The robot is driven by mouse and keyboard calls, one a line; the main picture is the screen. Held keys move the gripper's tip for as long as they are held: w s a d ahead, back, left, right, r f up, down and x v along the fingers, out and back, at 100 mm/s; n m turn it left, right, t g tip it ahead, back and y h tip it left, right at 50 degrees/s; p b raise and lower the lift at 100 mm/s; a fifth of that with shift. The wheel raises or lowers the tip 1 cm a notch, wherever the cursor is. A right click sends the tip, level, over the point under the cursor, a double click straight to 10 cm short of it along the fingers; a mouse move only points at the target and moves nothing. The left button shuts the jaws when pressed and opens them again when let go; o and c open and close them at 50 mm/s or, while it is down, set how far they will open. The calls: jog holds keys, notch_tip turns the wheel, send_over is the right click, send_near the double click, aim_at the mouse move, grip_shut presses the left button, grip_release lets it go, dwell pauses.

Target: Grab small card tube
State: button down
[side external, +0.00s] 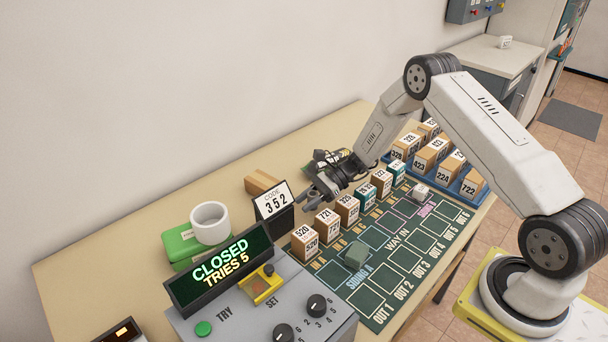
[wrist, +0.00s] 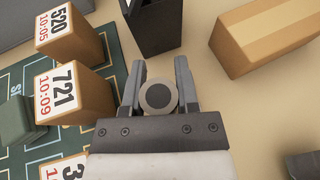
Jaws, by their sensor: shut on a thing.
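My gripper (side external: 312,194) hangs above the table just right of the black code stand (side external: 275,211) marked 352. In the wrist view, my gripper (wrist: 160,72) is shut on a small round tube (wrist: 147,97), seen end-on as a pale beige ring with a dark grey middle. The tube sits between the two fingers, close to the gripper's body. In the side view the tube cannot be made out clearly at the fingers.
Numbered boxes, 721 (wrist: 76,94) and 520 (wrist: 68,38), stand left of my gripper in the wrist view. A cardboard box (wrist: 268,38) lies to the right. A control panel (side external: 300,318) reads CLOSED, TRIES 5.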

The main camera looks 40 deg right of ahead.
jog(key=s+r, duration=1.1)
jog(key=s, duration=0.3)
jog(key=shift+a, duration=0.15)
dwell(0.5)
